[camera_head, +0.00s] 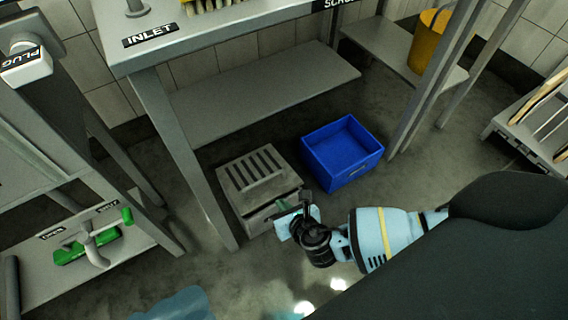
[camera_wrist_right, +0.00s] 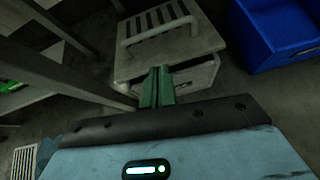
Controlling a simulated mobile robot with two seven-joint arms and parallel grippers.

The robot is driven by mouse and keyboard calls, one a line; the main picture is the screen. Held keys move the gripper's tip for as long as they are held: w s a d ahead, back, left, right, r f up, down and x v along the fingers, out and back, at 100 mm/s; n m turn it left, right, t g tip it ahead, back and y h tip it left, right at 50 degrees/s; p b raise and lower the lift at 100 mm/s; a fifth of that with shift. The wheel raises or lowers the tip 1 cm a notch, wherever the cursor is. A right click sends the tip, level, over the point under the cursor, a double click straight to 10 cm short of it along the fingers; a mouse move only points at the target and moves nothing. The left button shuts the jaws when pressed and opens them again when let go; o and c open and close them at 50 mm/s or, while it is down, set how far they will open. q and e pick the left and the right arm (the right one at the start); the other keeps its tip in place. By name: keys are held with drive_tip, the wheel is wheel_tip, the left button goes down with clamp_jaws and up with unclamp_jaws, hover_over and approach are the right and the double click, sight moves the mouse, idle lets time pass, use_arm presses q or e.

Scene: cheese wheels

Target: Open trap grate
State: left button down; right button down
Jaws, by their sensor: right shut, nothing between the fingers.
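A dark gap shows at the front of the box (camera_wrist_right: 190,78) under the top. My right gripper (camera_head: 284,207) is at the front of the box. Its green fingers (camera_wrist_right: 157,85) are shut with nothing between them, just short of the handle; I cannot tell whether they touch the box. My left gripper is not in view.
A blue crate (camera_head: 365,175) stands close to the right of the trap. A table (camera_head: 150,58) marked INLET has a leg (camera_head: 190,165) just left of the trap. A yellow bucket (camera_head: 430,45) stands on a low shelf at the back right. Floor in front is partly clear.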

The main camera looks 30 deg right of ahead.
sight(268, 195)
drive_tip(key=shift+n+t, duration=0.3)
drive_tip(key=shift+n, duration=0.4)
drive_tip(key=b+x, duration=0.2)
drive_tip(key=x, duration=0.1)
drive_tip(key=b+x, duration=0.1)
drive_tip(key=x, duration=0.1)
drive_tip(key=b+x, duration=0.2)
drive_tip(key=x, duration=0.1)
drive_tip(key=shift+w+a+f+b, duration=0.2)
drive_tip(key=shift+w+a+b, duration=0.1)
drive_tip(key=shift+a, duration=0.05)
drive_tip(key=shift+w+f, duration=0.15)
drive_tip(key=shift+w, duration=0.3)
